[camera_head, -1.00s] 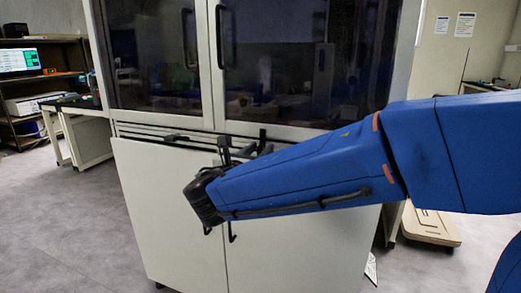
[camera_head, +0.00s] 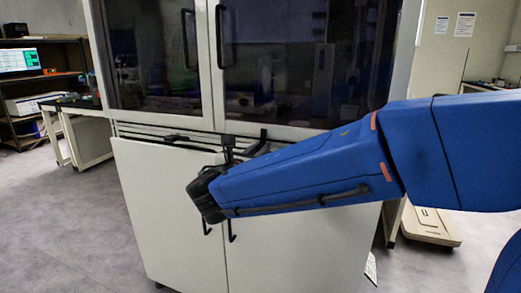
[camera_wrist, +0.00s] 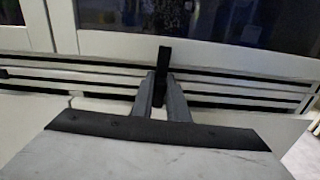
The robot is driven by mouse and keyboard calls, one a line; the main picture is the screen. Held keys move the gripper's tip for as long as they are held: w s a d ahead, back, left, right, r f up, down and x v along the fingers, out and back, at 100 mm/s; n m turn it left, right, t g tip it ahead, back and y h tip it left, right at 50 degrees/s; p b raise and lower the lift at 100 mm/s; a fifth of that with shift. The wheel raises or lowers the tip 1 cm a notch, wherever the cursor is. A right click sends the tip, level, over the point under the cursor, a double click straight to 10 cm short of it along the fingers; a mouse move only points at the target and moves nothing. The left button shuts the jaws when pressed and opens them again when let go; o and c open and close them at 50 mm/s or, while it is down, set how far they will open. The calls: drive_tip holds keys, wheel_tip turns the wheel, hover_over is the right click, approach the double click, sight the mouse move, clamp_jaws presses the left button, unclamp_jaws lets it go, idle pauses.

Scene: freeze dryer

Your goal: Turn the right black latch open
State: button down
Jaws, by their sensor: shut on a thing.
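The right black latch (camera_wrist: 164,56) stands upright across the lower edge of the right glass door's frame in the wrist view. My gripper (camera_wrist: 160,82) is shut on it, with one grey finger on each side of its lower part. The fingers hide some of the latch's lower part. In the head view, the top of the right latch (camera_head: 263,134) shows as a small dark upright piece. My gripper (camera_head: 257,148) is beside it there, partly hidden behind my blue arm.
The glass doors (camera_head: 290,60) are shut above white lower panels (camera_head: 165,210). Another black latch (camera_head: 174,138) lies roughly level to the left. Black handles (camera_head: 232,225) hang on the lower panels. Clear floor (camera_head: 70,230) lies to the left.

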drive_tip(key=m, duration=0.4)
drive_tip(key=shift+s+d+m, duration=0.1)
drive_tip(key=shift+d+m, duration=0.1)
drive_tip(key=shift+m, duration=0.1)
drive_tip(key=m, duration=0.4)
drive_tip(key=shift+d+f, duration=0.15)
drive_tip(key=shift+f, duration=0.05)
drive_tip(key=shift+s+d+f+m, duration=0.1)
drive_tip(key=shift+f+m, duration=0.1)
drive_tip(key=shift+m, duration=1.95)
drive_tip(key=shift+f+m, duration=0.2)
drive_tip(key=shift+m, duration=1.95)
drive_tip(key=c, duration=1.8)
unclamp_jaws()
drive_tip(key=shift+o, duration=0.2)
